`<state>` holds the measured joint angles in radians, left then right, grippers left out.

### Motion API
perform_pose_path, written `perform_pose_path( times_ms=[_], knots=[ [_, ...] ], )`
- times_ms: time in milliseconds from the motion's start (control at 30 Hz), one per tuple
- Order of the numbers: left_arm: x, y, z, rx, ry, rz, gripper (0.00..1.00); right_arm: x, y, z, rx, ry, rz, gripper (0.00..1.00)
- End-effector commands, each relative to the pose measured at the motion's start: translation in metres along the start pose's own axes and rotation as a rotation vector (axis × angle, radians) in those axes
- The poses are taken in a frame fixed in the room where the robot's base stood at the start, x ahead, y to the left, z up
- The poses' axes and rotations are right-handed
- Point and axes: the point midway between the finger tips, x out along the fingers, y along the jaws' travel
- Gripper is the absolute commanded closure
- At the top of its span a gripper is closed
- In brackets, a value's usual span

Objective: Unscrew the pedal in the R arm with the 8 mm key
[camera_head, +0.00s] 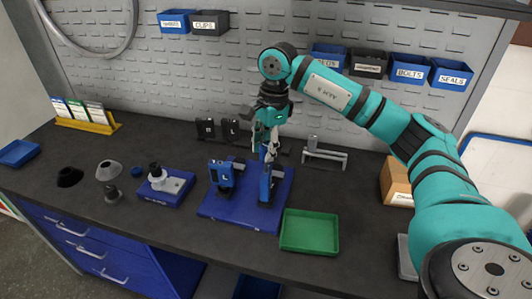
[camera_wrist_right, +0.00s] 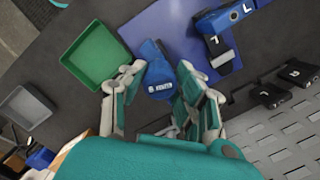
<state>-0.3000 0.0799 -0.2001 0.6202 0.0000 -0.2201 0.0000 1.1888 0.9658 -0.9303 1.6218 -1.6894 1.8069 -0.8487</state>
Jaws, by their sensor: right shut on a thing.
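My right gripper (camera_head: 265,152) points down over the right side of a blue base plate (camera_head: 236,216). Its two fingers (camera_wrist_right: 155,92) are on either side of a blue piece with a small white label (camera_wrist_right: 158,74) and shut on it. The label seems to start with an 8, but I cannot read it surely. That blue piece (camera_head: 265,186) stands over the plate; whether it touches it I cannot tell. A blue holder marked L (camera_head: 222,176) stands on the plate's left half and shows in the wrist view (camera_wrist_right: 222,42). Pedal threads are not visible. My left gripper is not in view.
A green tray (camera_head: 309,232) is at the front right of the plate. Black blocks (camera_head: 218,129) stand behind it, and a grey metal stand (camera_head: 324,156) is at the back right. A blue box with a white part (camera_head: 167,187) is to the left. Labelled bins (camera_head: 409,69) hang on the panel.

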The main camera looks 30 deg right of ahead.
Motion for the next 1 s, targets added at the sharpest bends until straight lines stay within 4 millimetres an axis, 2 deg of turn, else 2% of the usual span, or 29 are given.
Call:
perform_pose_path(
  times_ms=[233,500,600,1000],
  knots=[
    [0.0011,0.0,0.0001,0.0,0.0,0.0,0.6,0.0028,0.0009,0.0,-0.067,0.001,0.015,1.0],
    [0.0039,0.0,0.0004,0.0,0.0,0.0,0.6,0.003,0.001,-0.0005,-0.442,-0.004,0.062,1.0],
    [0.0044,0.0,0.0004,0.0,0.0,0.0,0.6,0.0029,0.0014,-0.0006,-0.526,-0.004,0.073,1.0],
    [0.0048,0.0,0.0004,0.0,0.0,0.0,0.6,0.0034,0.0016,-0.0006,-0.586,-0.005,0.081,1.0]
  ],
)
